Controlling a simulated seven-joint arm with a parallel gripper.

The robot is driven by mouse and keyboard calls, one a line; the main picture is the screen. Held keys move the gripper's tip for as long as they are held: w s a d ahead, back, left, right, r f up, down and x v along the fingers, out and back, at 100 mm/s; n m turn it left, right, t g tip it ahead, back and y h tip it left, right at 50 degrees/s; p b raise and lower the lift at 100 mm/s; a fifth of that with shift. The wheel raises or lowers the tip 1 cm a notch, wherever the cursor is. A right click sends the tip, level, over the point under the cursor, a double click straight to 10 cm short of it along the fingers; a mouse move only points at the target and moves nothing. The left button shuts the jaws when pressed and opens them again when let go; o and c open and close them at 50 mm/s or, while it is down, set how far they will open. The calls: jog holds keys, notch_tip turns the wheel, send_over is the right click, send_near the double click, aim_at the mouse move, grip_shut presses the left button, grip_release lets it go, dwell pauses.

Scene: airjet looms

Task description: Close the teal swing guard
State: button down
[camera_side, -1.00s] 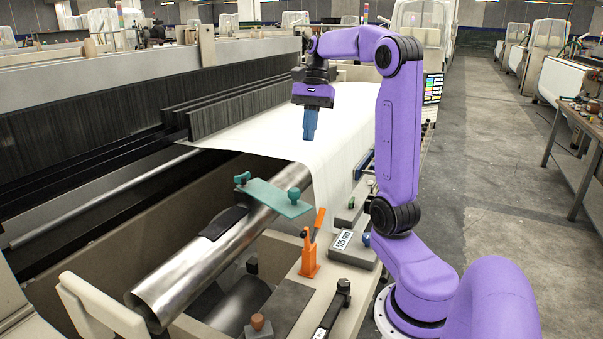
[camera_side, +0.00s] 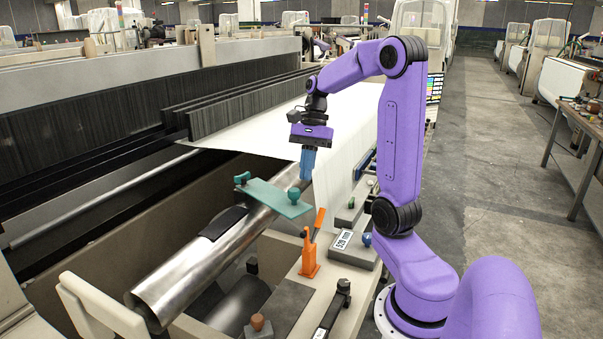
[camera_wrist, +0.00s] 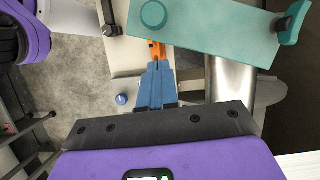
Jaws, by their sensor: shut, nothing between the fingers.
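The teal swing guard (camera_side: 268,195) is a flat bar lying across above the steel roller, with a knob (camera_side: 294,195) at its right end and a teal pivot piece (camera_side: 242,178) at its left end. In the wrist view the guard (camera_wrist: 215,28) crosses the upper right, with its round knob (camera_wrist: 153,14) seen from above. My gripper (camera_side: 307,178) has blue fingers, shut and empty, pointing down just behind and right of the knob. In the wrist view the fingertips (camera_wrist: 156,66) show just below the guard's knob end. I cannot tell whether they touch it.
The steel roller (camera_side: 205,262) runs beneath the guard. An orange lever (camera_side: 310,258) stands in front of it. A grey display box (camera_side: 352,250) and a blue knob (camera_side: 366,239) are to the right. White cloth (camera_side: 250,130) spreads behind.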

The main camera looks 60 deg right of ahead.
aim_at(293, 191)
jog(key=a, duration=0.3)
jog(key=shift+a, duration=0.2)
dwell(0.3)
jog(key=shift+a+m+t, duration=0.4)
jog(key=shift+a+m, duration=0.7)
jog(key=shift+a, duration=0.35)
jog(key=w+a+m+t+h, duration=0.2)
jog(key=w+a+m+t, duration=0.1)
jog(key=w+a+m, duration=0.6)
jog(key=shift+w+a+m, duration=0.35)
jog(key=shift+a+m, duration=0.45)
jog(key=shift+a, duration=1.3)
jog(key=shift+s, duration=0.1)
